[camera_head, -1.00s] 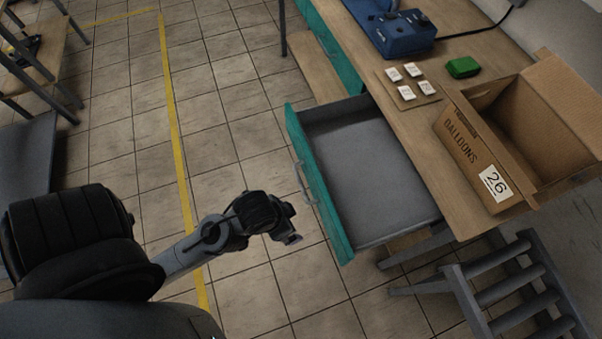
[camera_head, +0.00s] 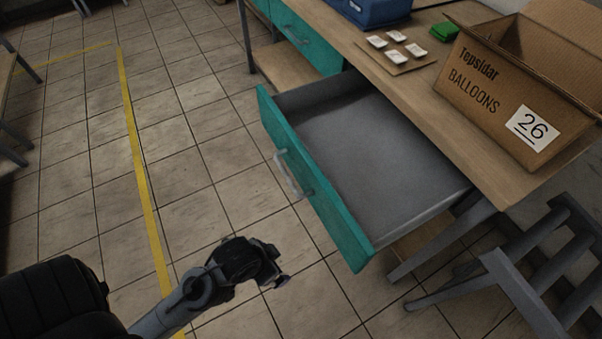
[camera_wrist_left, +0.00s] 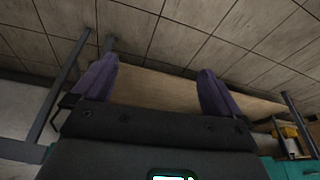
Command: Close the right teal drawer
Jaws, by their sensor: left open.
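The right teal drawer (camera_head: 315,185) is pulled far out from the wooden workbench, and its grey inside looks empty. A metal handle (camera_head: 290,176) is on its teal front. My left gripper (camera_head: 278,280) is in front of the drawer, below and left of the handle in the head view, apart from the drawer front. In the left wrist view my left gripper (camera_wrist_left: 158,78) has its two purple fingers wide apart with nothing between them. My right gripper is not in view.
A shut teal drawer (camera_head: 305,42) is farther along the bench. A grey slatted stool (camera_head: 530,265) stands at lower right. Tiled floor left of the drawer is clear.

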